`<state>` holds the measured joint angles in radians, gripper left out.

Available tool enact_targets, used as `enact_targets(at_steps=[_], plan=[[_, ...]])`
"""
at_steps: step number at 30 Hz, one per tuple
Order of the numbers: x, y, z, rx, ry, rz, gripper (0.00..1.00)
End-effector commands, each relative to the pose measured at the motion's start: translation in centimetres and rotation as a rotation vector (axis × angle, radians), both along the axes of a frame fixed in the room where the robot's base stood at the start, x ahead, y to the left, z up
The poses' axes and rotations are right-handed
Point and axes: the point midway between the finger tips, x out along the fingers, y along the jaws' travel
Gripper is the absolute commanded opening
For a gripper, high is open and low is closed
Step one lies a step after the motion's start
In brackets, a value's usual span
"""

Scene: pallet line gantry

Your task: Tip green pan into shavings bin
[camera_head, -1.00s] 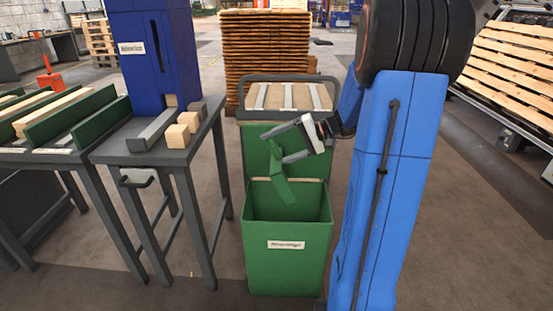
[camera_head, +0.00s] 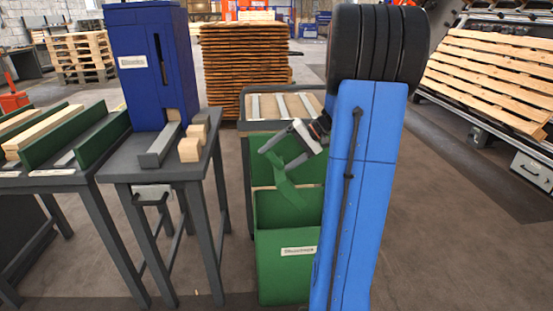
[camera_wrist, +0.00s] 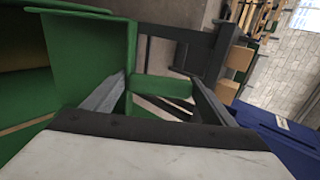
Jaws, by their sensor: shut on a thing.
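My gripper (camera_head: 279,156) is shut on the green pan (camera_head: 288,190) and holds it above the green shavings bin (camera_head: 270,275). In the head view the pan hangs steeply tilted, its lower end at the bin's open mouth. I cannot tell whether it touches the rim or whether anything is falling from it. In the wrist view a green piece of the pan (camera_wrist: 160,88) shows between my two fingertips. The bin stands upright with a white label on its front, and my blue arm column hides its right part. The bin's inside is mostly hidden.
A dark table (camera_head: 140,165) with a blue dispenser (camera_head: 150,70) and several wood blocks (camera_head: 192,145) stands left of the bin. Behind the bin is a grey-framed stand (camera_head: 247,105). A tall wood stack (camera_head: 245,60) is further back. Floor at right is clear.

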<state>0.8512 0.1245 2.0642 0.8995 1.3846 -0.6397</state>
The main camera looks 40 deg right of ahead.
Motion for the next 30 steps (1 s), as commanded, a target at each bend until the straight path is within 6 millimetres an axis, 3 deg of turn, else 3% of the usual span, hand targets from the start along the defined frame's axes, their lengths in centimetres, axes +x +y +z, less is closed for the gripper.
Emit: enact_targets(at_steps=[30], plan=[[1.8,2.7,-0.8,-0.15,0.098,0.001,0.56]])
